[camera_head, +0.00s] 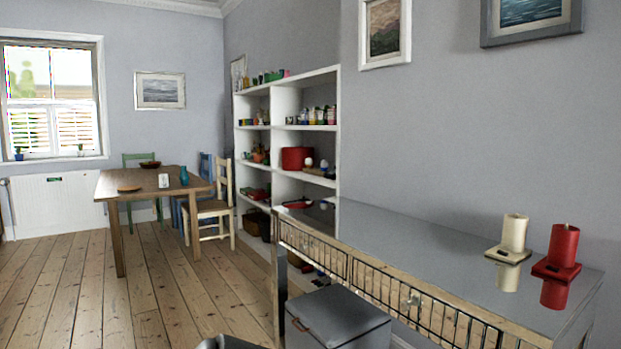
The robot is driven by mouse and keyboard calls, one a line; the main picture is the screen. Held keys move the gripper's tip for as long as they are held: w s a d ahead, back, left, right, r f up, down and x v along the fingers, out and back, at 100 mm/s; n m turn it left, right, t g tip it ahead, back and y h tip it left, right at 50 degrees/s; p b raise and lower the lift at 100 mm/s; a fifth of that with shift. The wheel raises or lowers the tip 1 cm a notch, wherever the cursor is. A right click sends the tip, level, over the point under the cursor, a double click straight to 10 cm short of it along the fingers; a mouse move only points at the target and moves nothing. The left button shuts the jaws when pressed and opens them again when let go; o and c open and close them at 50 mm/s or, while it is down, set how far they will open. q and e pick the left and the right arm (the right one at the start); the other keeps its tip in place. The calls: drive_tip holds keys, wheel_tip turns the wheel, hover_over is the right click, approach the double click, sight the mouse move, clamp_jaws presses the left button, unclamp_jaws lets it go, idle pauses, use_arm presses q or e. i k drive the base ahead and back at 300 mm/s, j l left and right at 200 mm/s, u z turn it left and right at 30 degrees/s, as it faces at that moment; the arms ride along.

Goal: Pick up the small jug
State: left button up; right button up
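A small teal vessel (184,176) stands upright near the right end of the wooden dining table (112,184), across the room. It may be the small jug, but it is too small in the picture to make out a handle or spout. A small white item (164,181) stands just left of it. Neither of my grippers can be made out. Only a dark rounded part, probably mine, shows at the bottom edge, far from the dining table.
A grey-topped console table (420,250) fills the right foreground, with a cream candle (514,235) and a red candle (563,248) on it. A grey box (338,318) stands before it. A wooden chair (212,209) is at the dining table's right. Floorboards (70,285) at left are clear.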

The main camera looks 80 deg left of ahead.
sight(163, 179)
drive_tip(key=u, duration=3.45)
drive_tip(key=i+u, duration=0.25)
drive_tip(key=i, duration=1.35)
drive_tip(key=i+z, duration=0.1)
drive_tip(key=i, duration=0.45)
drive_tip(key=i+j+z, duration=0.1)
drive_tip(key=i, duration=0.45)
drive_tip(key=i+j+z, duration=0.1)
drive_tip(key=i, duration=0.4)
